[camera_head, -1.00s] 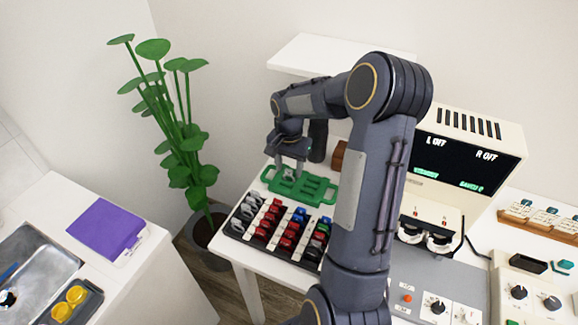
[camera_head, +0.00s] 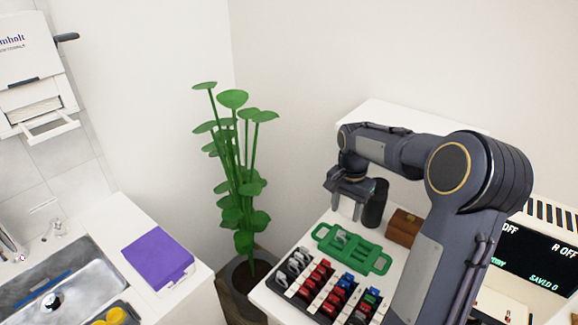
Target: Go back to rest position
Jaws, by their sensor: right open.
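My right gripper (camera_head: 346,208) is open and empty. It hangs above the white table, just over the far left side of a green tray with handles (camera_head: 353,249), apart from it. My right arm comes in from the lower right and hides part of the table and of the machine behind it. My left gripper is not in view.
A black case of red, blue and grey pieces (camera_head: 271,284) lies in front of the green tray. A dark cylinder (camera_head: 375,203) and a brown box (camera_head: 404,228) stand behind.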

